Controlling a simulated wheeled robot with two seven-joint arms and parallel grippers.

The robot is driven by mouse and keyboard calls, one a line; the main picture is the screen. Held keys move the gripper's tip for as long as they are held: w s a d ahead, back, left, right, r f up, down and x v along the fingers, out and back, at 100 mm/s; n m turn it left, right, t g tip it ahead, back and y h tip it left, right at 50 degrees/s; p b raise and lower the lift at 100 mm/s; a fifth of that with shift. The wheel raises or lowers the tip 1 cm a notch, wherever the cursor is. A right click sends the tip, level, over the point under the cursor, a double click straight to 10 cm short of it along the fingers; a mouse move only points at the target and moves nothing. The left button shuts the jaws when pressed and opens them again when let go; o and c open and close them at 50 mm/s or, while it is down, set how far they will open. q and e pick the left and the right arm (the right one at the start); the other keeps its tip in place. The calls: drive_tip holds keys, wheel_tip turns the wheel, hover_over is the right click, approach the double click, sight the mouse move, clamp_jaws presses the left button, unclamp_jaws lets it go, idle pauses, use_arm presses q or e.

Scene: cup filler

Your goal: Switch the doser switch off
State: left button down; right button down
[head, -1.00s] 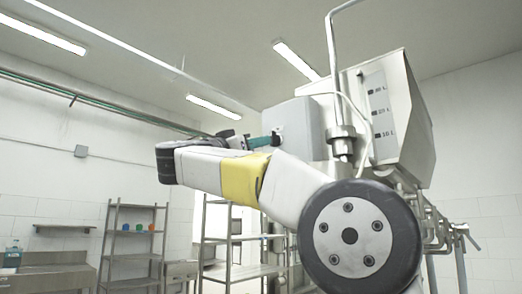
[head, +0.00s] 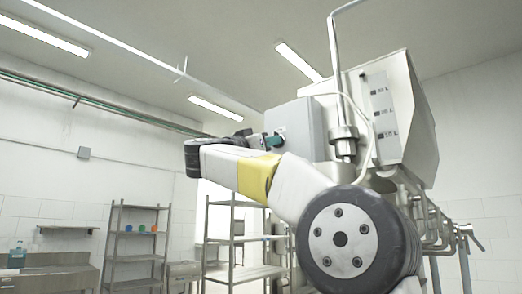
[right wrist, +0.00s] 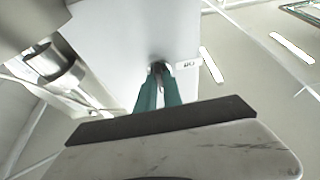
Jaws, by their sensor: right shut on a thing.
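The doser switch is a small dark knob (right wrist: 157,66) on the face of the grey control box (head: 300,122). In the right wrist view, it sits between the tips of my right gripper's green fingers (right wrist: 158,78). The right gripper (head: 277,140) also shows in the head view, small and at the box's left side, partly behind my arm. It is shut on the switch knob. The knob's exact turn is hard to make out, as the fingers cover much of it. A small pale label (right wrist: 187,64) is beside the knob. My left gripper is not in view.
The doser's metal hopper (head: 390,105), with litre marks, rises right of the box. A vertical pipe (head: 334,75) runs close beside the box. Metal shelves (head: 235,235) stand further back, and a sink counter (head: 45,268) is at far left. The space left of the box is open.

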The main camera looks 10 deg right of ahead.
drive_tip(key=shift+n, duration=0.4)
drive_tip(key=shift+s+d+r+n+t+y, duration=0.1)
drive_tip(key=shift+s+r+n+t+y, duration=0.2)
drive_tip(key=shift+n+y, duration=2.25)
drive_tip(key=shift+d+r+n+t+y, duration=0.1)
drive_tip(key=shift+n+t+y, duration=0.3)
drive_tip(key=shift+n, duration=4.25)
drive_tip(key=shift+s+d+r+n+t+y, duration=0.25)
drive_tip(key=shift+n+y, duration=1.2)
drive_tip(key=shift+n, duration=2.15)
drive_tip(key=shift+w+a+f, duration=0.1)
drive_tip(key=shift+a, duration=0.05)
drive_tip(key=c, duration=1.5)
unclamp_jaws()
